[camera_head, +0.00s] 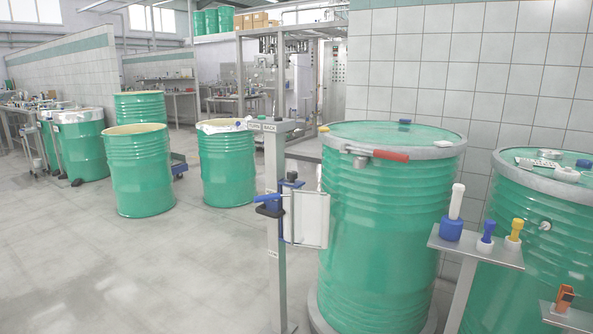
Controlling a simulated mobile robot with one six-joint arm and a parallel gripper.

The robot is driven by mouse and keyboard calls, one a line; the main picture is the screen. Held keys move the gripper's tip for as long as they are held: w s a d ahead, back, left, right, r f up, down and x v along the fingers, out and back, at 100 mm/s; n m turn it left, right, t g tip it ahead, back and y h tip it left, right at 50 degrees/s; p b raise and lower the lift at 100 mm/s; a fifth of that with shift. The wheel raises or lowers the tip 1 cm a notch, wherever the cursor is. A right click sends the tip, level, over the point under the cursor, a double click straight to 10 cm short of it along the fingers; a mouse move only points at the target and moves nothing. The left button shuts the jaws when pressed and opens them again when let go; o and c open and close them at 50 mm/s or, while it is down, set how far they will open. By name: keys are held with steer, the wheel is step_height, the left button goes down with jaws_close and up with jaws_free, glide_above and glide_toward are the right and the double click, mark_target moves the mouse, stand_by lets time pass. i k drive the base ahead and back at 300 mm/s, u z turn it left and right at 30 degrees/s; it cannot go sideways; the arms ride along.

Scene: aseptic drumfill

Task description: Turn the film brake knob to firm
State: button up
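A grey metal post (275,240) stands in front of the large closed drum at the right of centre. A blue lever-like handle (268,204) sticks out to the left of the post. A whitish sheet or panel (308,218) hangs at the post's right side. I cannot tell for sure which part is the film brake knob, and no setting mark is readable. My gripper is not in view.
The closed green drum (385,230) with a red-handled clamp ring (390,155) stands close behind the post. A small shelf (480,248) with blue and yellow tools and another drum (545,235) are at right. Open drums (140,175) stand at left. The floor (150,270) at front left is clear.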

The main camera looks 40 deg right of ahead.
mark_target(291, 175)
steer(key=i, duration=1)
